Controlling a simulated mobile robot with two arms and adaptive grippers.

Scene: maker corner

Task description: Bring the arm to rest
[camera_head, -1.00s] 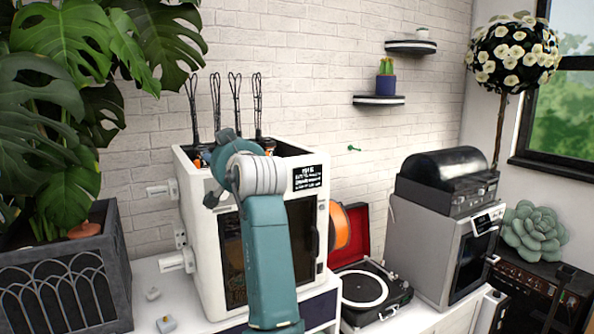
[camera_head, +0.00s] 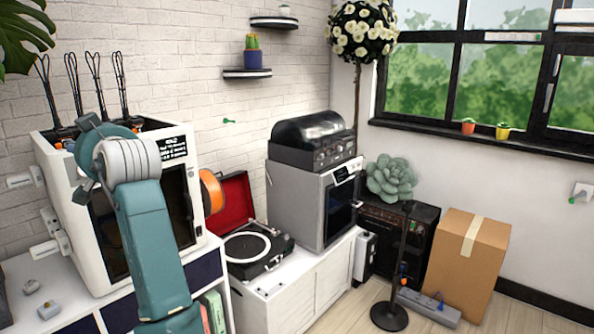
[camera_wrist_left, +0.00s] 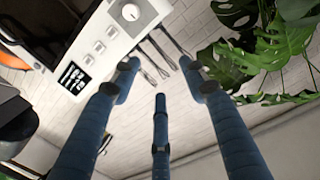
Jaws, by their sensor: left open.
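My left arm, teal with a grey banded wrist joint, rises from the bottom left of the head view in front of the white printer-like machine (camera_head: 72,206). Its hand end is mostly hidden behind the wrist joint there. In the left wrist view my left gripper (camera_wrist_left: 160,80) shows several blue fingers spread apart with nothing between them. Beyond them are the machine's panel with a knob (camera_wrist_left: 130,13) and the brick wall. I cannot tell the exact gap between arm and machine. My right gripper is in neither view.
A record player (camera_head: 248,247) with a red lid stands right of the machine, then a grey oven-like box (camera_head: 295,205). A cardboard box (camera_head: 467,262) and a black stand (camera_head: 389,316) are on the floor at right. A leafy plant (camera_wrist_left: 255,60) shows in the wrist view.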

